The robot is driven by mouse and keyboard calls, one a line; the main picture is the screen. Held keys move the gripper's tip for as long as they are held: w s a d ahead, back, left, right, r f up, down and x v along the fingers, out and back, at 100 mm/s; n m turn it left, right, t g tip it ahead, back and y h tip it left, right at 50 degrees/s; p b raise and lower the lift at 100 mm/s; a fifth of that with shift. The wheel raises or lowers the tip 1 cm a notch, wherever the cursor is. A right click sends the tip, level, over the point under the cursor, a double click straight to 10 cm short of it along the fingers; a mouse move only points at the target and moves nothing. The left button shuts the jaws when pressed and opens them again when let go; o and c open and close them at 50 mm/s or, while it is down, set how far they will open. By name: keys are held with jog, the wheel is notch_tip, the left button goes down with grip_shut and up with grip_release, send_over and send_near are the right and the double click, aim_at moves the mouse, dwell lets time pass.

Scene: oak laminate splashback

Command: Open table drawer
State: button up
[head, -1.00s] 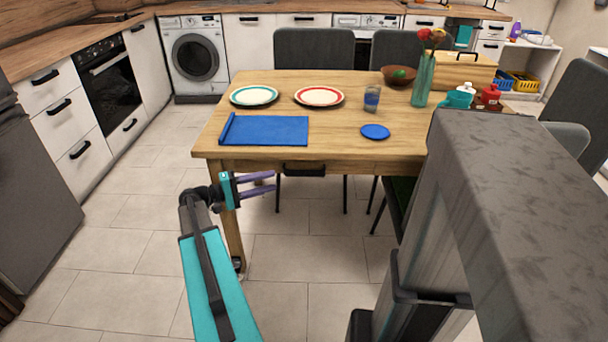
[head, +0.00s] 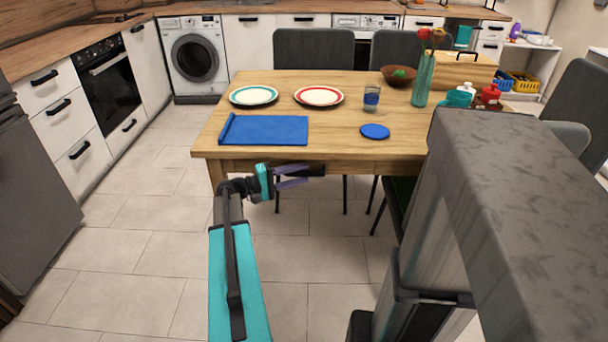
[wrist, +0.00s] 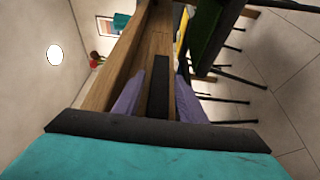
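The wooden table (head: 344,120) stands ahead, with the drawer in its near apron. The drawer looks closed. Its dark bar handle (head: 314,171) shows just past my fingertips in the head view. My gripper (head: 303,175) has purple fingers and a teal body and is at the front of the table. In the wrist view the handle (wrist: 159,88) lies lengthwise between the two open fingers (wrist: 157,96), with one finger on each side and gaps visible. Contact with the handle is not visible. My fingers partly cover the handle in the head view.
On the tabletop are a blue mat (head: 266,130), two plates (head: 254,95), a blue coaster (head: 375,131), a glass (head: 372,97) and a vase (head: 422,82). A dark chair (head: 402,193) is at the right. The floor in front (head: 310,255) is clear.

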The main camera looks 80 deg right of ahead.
jog(key=shift+x, duration=0.85)
grip_shut()
